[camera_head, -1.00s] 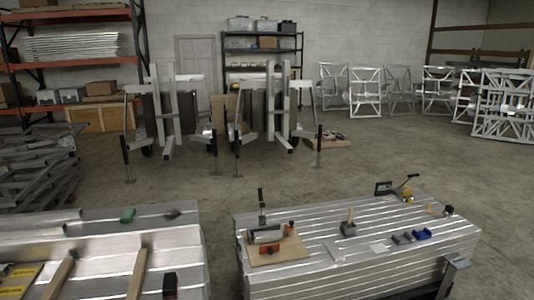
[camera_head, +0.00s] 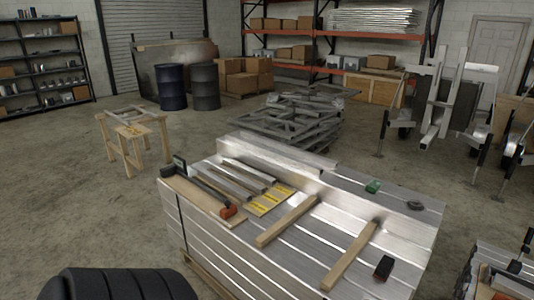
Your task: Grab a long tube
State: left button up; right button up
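Several long grey metal pieces that look like tubes (camera_head: 243,180) lie side by side on the left part of a metal-topped stack (camera_head: 310,255) in front of me. I cannot tell which one is the task's long tube. A pile of long grey metal bars or tubes (camera_head: 290,120) lies criss-crossed on the floor behind that stack. Neither of my grippers is in view, so nothing is seen held.
Two wooden bars (camera_head: 287,220) and (camera_head: 350,255), a clamp-like tool (camera_head: 200,187), yellow-marked pieces (camera_head: 270,199) and a green block (camera_head: 373,186) lie on the stack. A black ribbed shape (camera_head: 120,284) fills the bottom left. A wooden sawhorse (camera_head: 135,140) stands left; floor between is clear.

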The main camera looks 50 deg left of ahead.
aim_at(316, 170)
jog(key=u, duration=1.65)
jog(key=i+j+z, duration=0.1)
jog(key=z, duration=0.4)
jog(key=j+z, duration=0.1)
jog(key=z, duration=0.4)
jog(key=i+j+z, duration=0.15)
jog(key=j+z, duration=0.2)
jog(key=j, duration=0.45)
jog(key=j+z, duration=0.35)
jog(key=j, duration=0.45)
jog(key=j+z, duration=0.35)
jog(key=j, duration=0.5)
